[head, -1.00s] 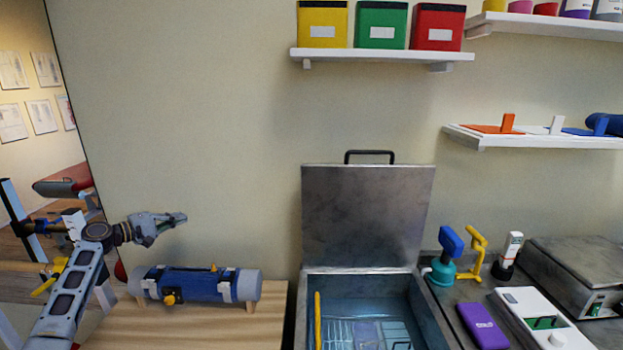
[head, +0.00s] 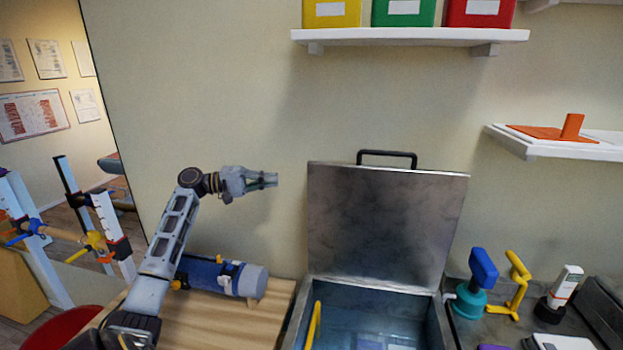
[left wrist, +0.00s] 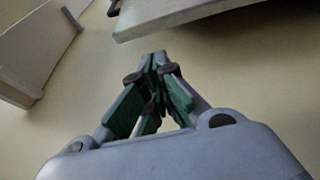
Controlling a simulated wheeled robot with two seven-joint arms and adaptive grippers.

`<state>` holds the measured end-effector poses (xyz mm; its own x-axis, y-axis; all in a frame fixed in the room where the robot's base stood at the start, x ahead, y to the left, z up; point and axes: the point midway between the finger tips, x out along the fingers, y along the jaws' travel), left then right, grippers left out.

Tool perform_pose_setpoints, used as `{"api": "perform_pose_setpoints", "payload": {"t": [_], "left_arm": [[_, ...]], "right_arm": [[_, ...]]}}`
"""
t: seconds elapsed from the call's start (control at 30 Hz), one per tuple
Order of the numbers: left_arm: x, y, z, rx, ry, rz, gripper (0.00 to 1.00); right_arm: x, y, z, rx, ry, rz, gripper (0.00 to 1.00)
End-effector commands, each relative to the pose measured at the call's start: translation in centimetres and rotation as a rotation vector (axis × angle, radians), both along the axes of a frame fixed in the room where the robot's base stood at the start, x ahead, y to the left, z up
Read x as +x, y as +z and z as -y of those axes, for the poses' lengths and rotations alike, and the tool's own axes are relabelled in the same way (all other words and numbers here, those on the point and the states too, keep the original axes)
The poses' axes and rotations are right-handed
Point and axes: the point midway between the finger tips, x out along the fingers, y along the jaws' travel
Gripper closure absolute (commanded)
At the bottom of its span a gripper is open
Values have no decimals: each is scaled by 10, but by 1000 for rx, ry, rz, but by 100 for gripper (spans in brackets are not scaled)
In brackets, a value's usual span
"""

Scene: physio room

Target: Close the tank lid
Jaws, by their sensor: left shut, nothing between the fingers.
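The tank lid (head: 385,222) is a grey metal panel standing upright, open, at the back of the tank, with a black handle (head: 387,154) along its top edge. The tank (head: 298,326) is below it, with bluish water and a yellow rod inside. My left gripper (head: 276,180) is shut and empty, in the air to the left of the lid's upper part and apart from it. My right gripper is not in view.
A blue cylinder (head: 212,274) lies on the wooden table (head: 200,325) left of the tank. A white shelf (head: 410,37) with coloured boxes hangs above the lid. Blue and yellow tools (head: 484,268) stand on the counter to the right.

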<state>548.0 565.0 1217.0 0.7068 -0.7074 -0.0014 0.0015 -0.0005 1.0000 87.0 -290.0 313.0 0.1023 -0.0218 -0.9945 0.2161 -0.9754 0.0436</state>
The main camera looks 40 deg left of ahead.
Motion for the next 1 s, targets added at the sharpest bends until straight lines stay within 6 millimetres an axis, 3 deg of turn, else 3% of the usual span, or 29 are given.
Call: {"api": "perform_pose_setpoints", "payload": {"t": [0.47,1.0], "left_arm": [[4,0,3,0,1,0,100],[43,1,43,1,0,-1,100]], "right_arm": [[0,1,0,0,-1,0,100],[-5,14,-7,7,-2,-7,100]]}}
